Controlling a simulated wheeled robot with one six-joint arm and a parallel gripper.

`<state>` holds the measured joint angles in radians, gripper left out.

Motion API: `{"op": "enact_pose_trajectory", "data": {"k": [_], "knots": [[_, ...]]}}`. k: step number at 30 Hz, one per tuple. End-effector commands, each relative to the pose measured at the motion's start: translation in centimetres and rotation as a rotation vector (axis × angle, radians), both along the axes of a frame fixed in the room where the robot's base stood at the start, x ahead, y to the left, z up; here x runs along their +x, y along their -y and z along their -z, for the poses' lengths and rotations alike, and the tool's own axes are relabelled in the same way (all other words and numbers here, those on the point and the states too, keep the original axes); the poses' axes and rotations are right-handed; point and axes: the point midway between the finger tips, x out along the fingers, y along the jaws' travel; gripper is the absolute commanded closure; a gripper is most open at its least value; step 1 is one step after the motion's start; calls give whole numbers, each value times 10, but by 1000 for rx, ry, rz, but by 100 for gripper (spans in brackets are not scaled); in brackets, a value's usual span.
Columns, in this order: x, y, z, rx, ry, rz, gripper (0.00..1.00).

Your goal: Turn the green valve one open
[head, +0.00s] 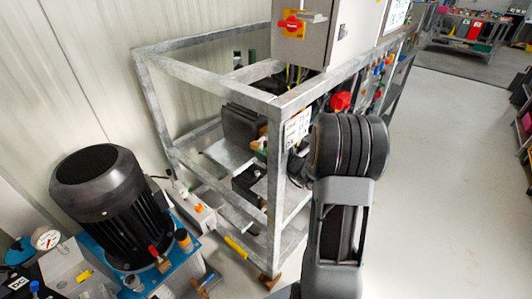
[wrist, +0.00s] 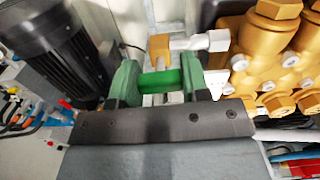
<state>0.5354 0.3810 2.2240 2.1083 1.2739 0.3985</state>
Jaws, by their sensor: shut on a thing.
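In the wrist view my gripper (wrist: 159,74) has its two dark green fingers on either side of a bright green valve handle (wrist: 165,81). It is shut on this handle, which spans the gap between the fingers. A brass fitting (wrist: 159,47) with a grey pipe stands just beyond the handle. The lower part of the valve is hidden by the gripper body. In the head view my own arm covers the gripper, and I cannot make out the valve there.
A brass pump block (wrist: 262,58) is close on the right of the gripper. A black motor (wrist: 50,45) is at left; a black motor also shows in the head view (head: 105,205). A galvanized frame (head: 275,190) stands beside my arm. The floor (head: 440,170) at right is clear.

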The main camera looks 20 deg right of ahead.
Motion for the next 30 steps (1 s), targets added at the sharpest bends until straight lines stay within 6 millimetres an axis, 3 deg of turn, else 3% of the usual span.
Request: {"op": "enact_pose_trajectory", "data": {"k": [10,11,18,26,30], "knots": [[0,0,0,-70,33,0,81],[0,0,0,-70,33,0,56],[0,0,0,-69,32,0,33],[-1,1,0,-69,33,1,32],[-10,6,-1,-69,33,3,32]]}}
